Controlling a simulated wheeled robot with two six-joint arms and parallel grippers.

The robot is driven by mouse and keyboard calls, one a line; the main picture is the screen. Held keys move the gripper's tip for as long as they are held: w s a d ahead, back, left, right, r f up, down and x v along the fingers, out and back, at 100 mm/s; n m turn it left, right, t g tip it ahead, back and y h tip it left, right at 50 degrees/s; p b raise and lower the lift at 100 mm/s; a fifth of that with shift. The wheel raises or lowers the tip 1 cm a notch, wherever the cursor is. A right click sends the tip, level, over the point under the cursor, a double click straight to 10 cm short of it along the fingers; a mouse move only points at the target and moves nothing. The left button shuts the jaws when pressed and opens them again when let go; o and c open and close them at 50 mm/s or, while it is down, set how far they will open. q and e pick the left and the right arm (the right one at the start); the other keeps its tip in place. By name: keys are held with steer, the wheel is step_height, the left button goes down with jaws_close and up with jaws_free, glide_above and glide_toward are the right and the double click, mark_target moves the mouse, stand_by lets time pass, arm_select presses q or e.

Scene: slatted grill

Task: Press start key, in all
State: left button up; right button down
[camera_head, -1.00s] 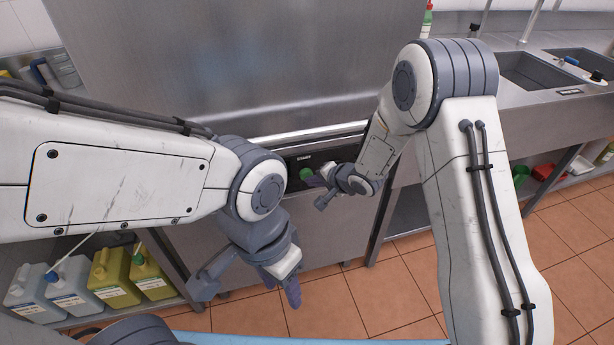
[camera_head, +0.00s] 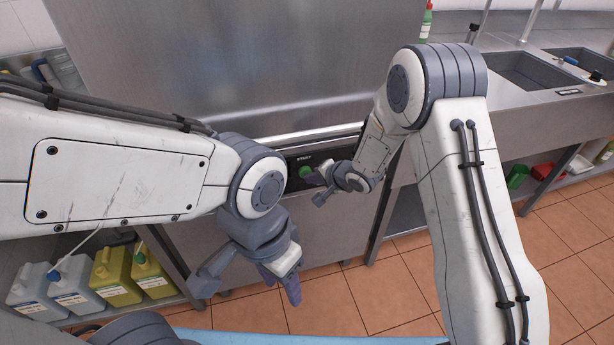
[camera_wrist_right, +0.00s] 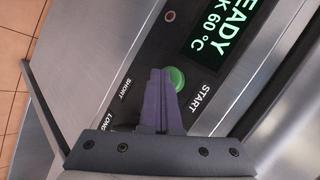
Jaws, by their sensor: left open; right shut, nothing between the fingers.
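The green round start key (camera_head: 306,172) sits on the dark control panel (camera_head: 299,160) of a steel machine. In the right wrist view the start key (camera_wrist_right: 177,79) shows beside the word START, partly covered by my fingers. My right gripper (camera_head: 318,176) is shut and empty, its purple fingertips (camera_wrist_right: 159,75) overlapping the key's edge in that view. I cannot tell whether they touch it. My left gripper (camera_head: 283,283) is open and empty, hanging low in front of the machine, away from the panel.
The display (camera_wrist_right: 222,30) reads READY and 60 °C. Labels SHORT and LONG lie beside the fingers. Several jugs (camera_head: 115,276) stand on a low shelf at the left. A sink counter (camera_head: 540,85) is at the right. Tiled floor lies below.

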steer(key=shift+w, duration=0.1)
stand_by(0.3)
steer(key=shift+s+d, duration=0.2)
steer(key=shift+s, duration=0.4)
steer(key=shift+s+d, duration=0.15)
steer(key=shift+s, duration=0.45)
steer(key=shift+s+d, duration=0.25)
steer(key=shift+s, duration=0.55)
steer(key=shift+s+d, duration=0.3)
steer(key=shift+s, duration=0.5)
steer(key=shift+s+d, duration=0.25)
steer(key=shift+s, duration=0.55)
steer(key=s+r+n+g+h+p, duration=0.2)
steer(key=s+r+n+h+p, duration=0.2)
steer(key=s+r+n, duration=0.55)
steer(key=s+d+r+n+g+p, duration=0.1)
steer(key=s+r+n+g, duration=0.1)
steer(key=s+r, duration=0.4)
steer(key=s+d+r+n+g+h+p, duration=0.1)
steer(key=s+r, duration=0.6)
steer(key=s, duration=0.8)
steer(key=shift+d+n+g+p, duration=0.55)
steer(key=shift+d+n+g, duration=0.15)
steer(key=shift+n+g, duration=0.5)
